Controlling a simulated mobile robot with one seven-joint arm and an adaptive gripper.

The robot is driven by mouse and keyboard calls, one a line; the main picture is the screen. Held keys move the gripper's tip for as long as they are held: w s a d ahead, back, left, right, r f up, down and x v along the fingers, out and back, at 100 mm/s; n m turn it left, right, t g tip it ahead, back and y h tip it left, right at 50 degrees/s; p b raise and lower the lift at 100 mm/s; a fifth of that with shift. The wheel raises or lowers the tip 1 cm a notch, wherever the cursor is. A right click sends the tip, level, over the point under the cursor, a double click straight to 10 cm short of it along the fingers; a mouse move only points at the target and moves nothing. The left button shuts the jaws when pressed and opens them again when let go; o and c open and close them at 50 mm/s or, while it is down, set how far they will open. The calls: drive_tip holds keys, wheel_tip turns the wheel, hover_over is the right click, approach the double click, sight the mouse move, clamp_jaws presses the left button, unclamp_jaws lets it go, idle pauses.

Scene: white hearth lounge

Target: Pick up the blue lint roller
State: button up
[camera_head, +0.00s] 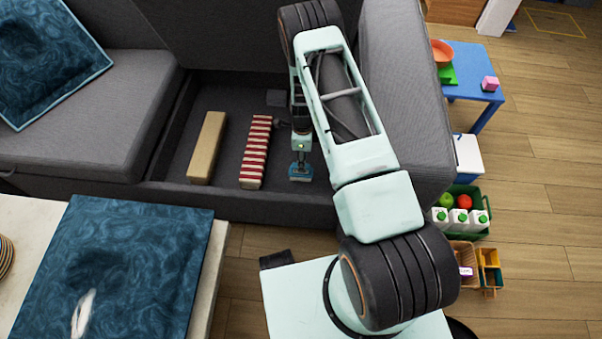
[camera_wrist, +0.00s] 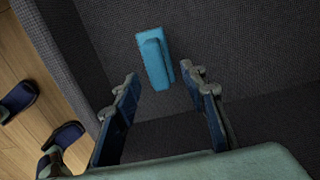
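The blue lint roller (camera_wrist: 153,62) shows in the wrist view as a bright blue block with a raised long part, lying on dark grey fabric. My gripper (camera_wrist: 163,82) is open, with one dark finger on each side of the picture. The roller lies beyond the fingertips, about in line with the gap, and nothing is between the fingers. In the head view my arm reaches down into the open sofa compartment (camera_head: 226,103). A small teal-blue shape shows there below my arm; I cannot tell whether it is the roller or part of my gripper.
A tan block (camera_head: 206,147) and a red-and-white striped block (camera_head: 255,152) lie in the compartment, left of my arm. Its front wall and the sofa arm (camera_head: 405,90) border it. A blue table (camera_head: 470,88) and a green crate (camera_head: 480,232) stand at right. Dark blue slipper-like things (camera_wrist: 18,100) lie on the floor.

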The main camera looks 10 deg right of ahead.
drive_tip(key=f, duration=0.2)
drive_tip(key=f+b, duration=0.1)
drive_tip(key=f, duration=0.1)
drive_tip(key=shift+a, duration=0.3)
drive_tip(key=shift+c, duration=0.3)
clamp_jaws()
